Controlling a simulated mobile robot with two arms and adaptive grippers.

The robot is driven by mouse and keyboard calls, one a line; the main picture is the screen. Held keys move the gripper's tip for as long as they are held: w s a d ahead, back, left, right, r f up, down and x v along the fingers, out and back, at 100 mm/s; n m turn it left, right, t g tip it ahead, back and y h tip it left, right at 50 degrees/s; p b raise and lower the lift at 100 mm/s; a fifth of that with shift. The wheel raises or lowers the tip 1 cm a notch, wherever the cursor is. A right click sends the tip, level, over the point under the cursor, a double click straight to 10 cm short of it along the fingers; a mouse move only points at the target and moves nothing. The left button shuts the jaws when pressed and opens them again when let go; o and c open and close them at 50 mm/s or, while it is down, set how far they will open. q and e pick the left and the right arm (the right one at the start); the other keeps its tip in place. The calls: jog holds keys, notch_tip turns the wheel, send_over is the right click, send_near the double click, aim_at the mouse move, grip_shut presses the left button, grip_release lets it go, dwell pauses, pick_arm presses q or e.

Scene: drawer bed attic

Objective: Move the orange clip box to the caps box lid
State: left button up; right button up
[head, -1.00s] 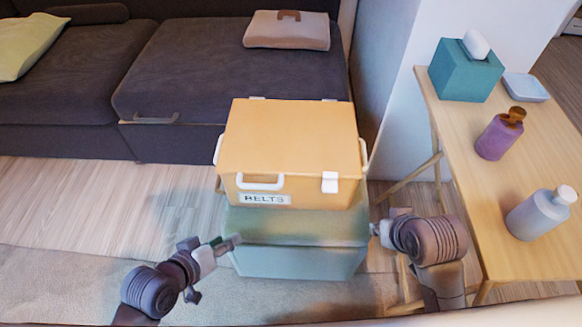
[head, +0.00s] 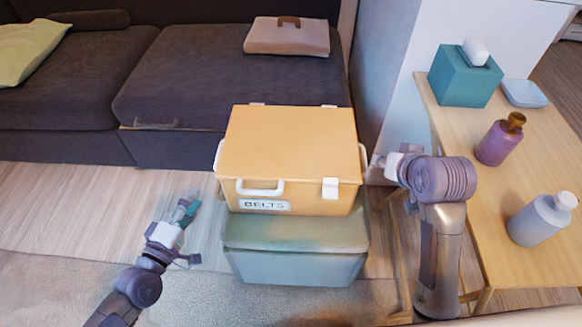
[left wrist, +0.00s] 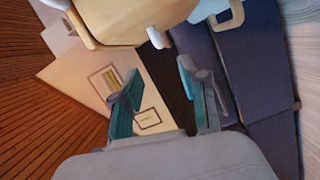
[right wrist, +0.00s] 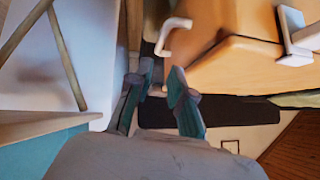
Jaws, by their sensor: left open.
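The orange clip box (head: 290,150), labelled BELTS, has white clips and handles and rests on a grey-green lidded box (head: 295,265). No caps label shows on that lower box, so I cannot tell whether its lid (head: 295,232) is the caps box lid. My left gripper (head: 192,203) is open and empty, left of the orange box and apart from it. In the left wrist view its fingers (left wrist: 160,70) spread below the box. My right gripper (head: 378,160) is close to the orange box's right handle (right wrist: 172,35). Its fingers (right wrist: 161,68) are apart with nothing between them.
A dark sofa (head: 225,75) with a tan bag (head: 287,37) stands behind. A wooden table (head: 500,205) at right bears a tissue box (head: 463,78), dish (head: 524,93), purple bottle (head: 498,143) and grey bottle (head: 540,220). Floor at left is clear.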

aim_at(217, 160)
pick_arm(q)
jog(key=x, duration=1.3)
jog(key=shift+w+d, duration=0.15)
jog(key=shift+w, duration=0.1)
pick_arm(e)
jog(key=x, duration=1.3)
jog(key=shift+w+f, duration=0.2)
jog(key=shift+f, duration=0.05)
pick_arm(q)
jog(key=shift+c, duration=0.3)
pick_arm(e)
jog(key=shift+c, duration=0.4)
pick_arm(q)
jog(key=shift+c, duration=1.2)
pick_arm(e)
jog(key=shift+c, duration=1.2)
pick_arm(q)
grip_shut()
pick_arm(e)
grip_shut()
pick_arm(q)
jog(key=shift+r, duration=0.15)
pick_arm(e)
jog(key=shift+r, duration=0.1)
